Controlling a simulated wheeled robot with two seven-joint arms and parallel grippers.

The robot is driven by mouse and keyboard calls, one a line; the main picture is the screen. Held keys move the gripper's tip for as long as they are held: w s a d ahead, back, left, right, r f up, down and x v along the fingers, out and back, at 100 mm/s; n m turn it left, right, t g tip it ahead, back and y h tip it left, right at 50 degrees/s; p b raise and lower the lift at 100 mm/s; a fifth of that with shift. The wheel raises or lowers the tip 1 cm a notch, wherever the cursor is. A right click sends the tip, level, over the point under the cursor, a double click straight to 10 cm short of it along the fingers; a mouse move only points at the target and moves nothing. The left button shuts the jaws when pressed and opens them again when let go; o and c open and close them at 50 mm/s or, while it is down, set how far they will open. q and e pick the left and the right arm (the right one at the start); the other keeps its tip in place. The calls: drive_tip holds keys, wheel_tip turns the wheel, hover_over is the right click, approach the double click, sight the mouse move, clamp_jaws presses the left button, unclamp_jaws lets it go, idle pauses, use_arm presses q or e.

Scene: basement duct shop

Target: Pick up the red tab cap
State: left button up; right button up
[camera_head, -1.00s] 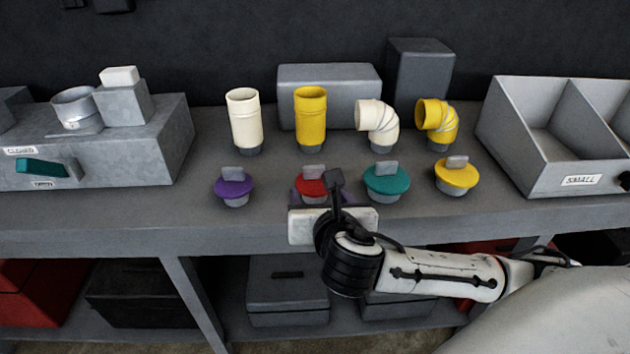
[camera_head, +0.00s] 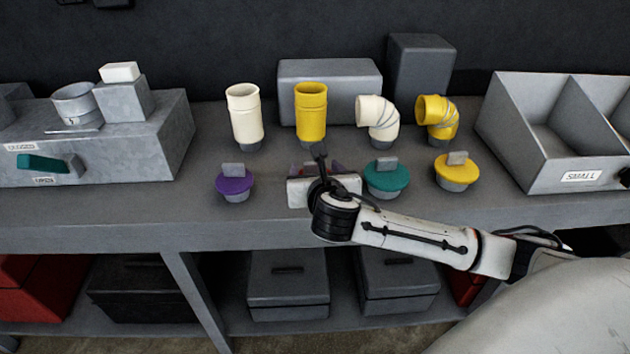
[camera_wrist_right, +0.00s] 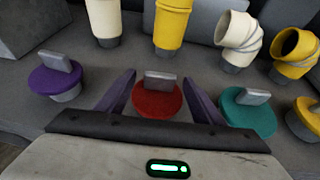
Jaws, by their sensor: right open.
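The red tab cap (camera_wrist_right: 158,98) is a round red disc with a grey upright tab, on the bench in the right wrist view. It lies between the two purple fingers of my right gripper (camera_wrist_right: 159,97), which are apart, one on each side of it. In the head view my right gripper (camera_head: 322,178) covers most of the red cap. I cannot tell whether the fingers touch it. My left gripper is not in view.
A purple cap (camera_head: 234,184) is left of the gripper; a teal cap (camera_head: 386,177) and yellow cap (camera_head: 456,170) are right. White and yellow pipes (camera_head: 311,112) stand behind. A grey bin (camera_head: 560,150) is at right, and a metal box (camera_head: 120,150) with a teal handle is at left.

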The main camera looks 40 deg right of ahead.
drive_tip(key=shift+c, duration=0.2)
drive_tip(key=c, duration=1.1)
drive_tip(key=shift+r, duration=0.1)
drive_tip(key=shift+c, duration=0.2)
